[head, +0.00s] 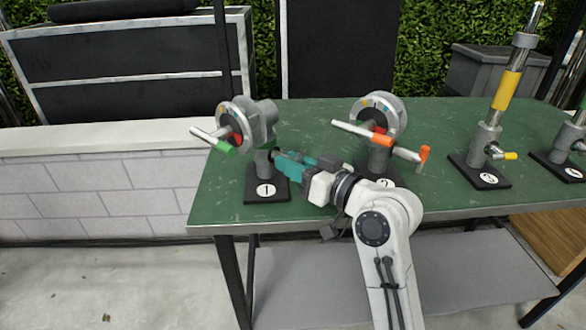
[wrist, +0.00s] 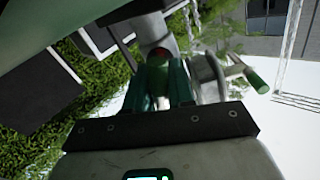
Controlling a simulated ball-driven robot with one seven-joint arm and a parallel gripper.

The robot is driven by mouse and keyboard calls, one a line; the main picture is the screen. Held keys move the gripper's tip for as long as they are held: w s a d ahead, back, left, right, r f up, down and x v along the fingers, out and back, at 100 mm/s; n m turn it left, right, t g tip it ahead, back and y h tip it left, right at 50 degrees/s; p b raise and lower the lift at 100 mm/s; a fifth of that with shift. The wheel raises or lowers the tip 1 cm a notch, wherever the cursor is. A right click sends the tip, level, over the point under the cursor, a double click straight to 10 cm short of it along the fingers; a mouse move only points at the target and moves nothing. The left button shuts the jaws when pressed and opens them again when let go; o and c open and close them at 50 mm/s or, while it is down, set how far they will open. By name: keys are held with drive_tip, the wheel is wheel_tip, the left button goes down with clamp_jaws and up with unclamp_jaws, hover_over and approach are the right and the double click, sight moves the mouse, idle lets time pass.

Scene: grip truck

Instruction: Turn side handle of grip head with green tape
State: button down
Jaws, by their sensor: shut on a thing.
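The grip head with green tape (head: 258,122) stands on the black base marked 1 at the left of the green table. Its front bar (head: 206,136) has a green-taped end and slants down to the right. In the wrist view the grip head (wrist: 205,72) is ahead of the fingers, and a green-ended handle (wrist: 255,80) shows at right. My gripper (head: 278,158), with teal fingers, reaches in from the right, low beside the head's post. It is shut on the side handle, which the fingers mostly hide. The fingers also show in the wrist view (wrist: 167,82).
A second grip head with orange tape (head: 378,118) stands just right, behind my arm. A low block wall (head: 90,190) is at left. Clear tabletop lies between the heads.

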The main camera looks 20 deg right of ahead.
idle(0.4)
drive_tip(key=c, duration=1)
unclamp_jaws()
drive_tip(key=shift+o, duration=0.2)
drive_tip(key=shift+s+d, duration=0.1)
drive_tip(key=v, duration=1)
drive_tip(key=shift+s, duration=0.25)
drive_tip(key=shift+d, duration=0.1)
